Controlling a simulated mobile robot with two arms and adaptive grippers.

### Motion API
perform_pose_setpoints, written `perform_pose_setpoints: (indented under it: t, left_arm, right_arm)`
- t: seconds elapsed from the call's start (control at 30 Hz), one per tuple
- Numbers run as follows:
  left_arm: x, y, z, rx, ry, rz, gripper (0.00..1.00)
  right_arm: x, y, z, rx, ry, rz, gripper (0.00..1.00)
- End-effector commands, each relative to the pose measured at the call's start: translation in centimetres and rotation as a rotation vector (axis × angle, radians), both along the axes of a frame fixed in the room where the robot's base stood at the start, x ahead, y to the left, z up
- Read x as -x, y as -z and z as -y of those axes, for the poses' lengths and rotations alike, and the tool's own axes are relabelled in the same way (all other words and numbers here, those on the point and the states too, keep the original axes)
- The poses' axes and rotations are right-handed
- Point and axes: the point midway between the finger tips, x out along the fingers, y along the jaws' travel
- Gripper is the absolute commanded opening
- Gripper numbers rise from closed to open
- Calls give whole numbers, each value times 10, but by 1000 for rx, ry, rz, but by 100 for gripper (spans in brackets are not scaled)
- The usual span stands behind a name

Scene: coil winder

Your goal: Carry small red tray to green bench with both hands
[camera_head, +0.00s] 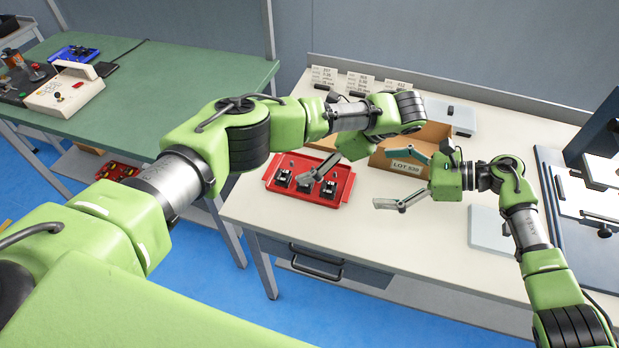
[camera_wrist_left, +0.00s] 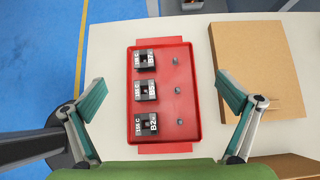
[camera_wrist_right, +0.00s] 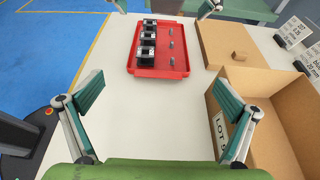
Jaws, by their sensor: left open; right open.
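The small red tray (camera_head: 344,190) lies on the cream table, near its left end. It holds three black labelled blocks (camera_wrist_left: 145,90) in a row and three small grey pegs (camera_wrist_left: 177,90). The tray also shows in the right wrist view (camera_wrist_right: 180,62). My left gripper (camera_head: 325,162) is open above the tray, its fingers (camera_wrist_left: 162,95) spread wider than the tray. My right gripper (camera_head: 396,178) is open and empty, to the right of the tray and apart from it. The green bench (camera_head: 150,100) stands at the left, beyond a gap from the table.
An open cardboard box (camera_head: 405,165) labelled LOT stands right of the tray, close to my right gripper. A flat brown board (camera_wrist_left: 257,70) lies beside the tray. The bench's far left holds a cream device (camera_head: 65,92) and a blue tray (camera_head: 73,53); its right part is clear.

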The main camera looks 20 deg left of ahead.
Motion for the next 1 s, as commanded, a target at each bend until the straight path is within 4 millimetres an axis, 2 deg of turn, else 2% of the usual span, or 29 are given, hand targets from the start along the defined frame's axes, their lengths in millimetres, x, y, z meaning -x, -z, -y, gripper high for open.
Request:
perform_pose_setpoints:
  t: [0.17,0.3,0.5,0.6,1.0]
  left_arm:
    - [2,25,-22,3,-4,-5,100]
    - [2,42,-41,2,-4,-4,100]
    - [0,60,-62,-2,-3,0,100]
    - [0,66,-67,-2,-3,0,100]
    - [0,71,-71,-1,-2,1,100]
  right_arm:
    - [1,37,-1,-2,1,-5,100]
    - [1,46,-28,-4,-3,0,100]
    - [0,57,-56,-4,0,1,100]
    - [0,61,-63,-2,0,0,100]
    - [0,64,-70,-1,1,1,100]
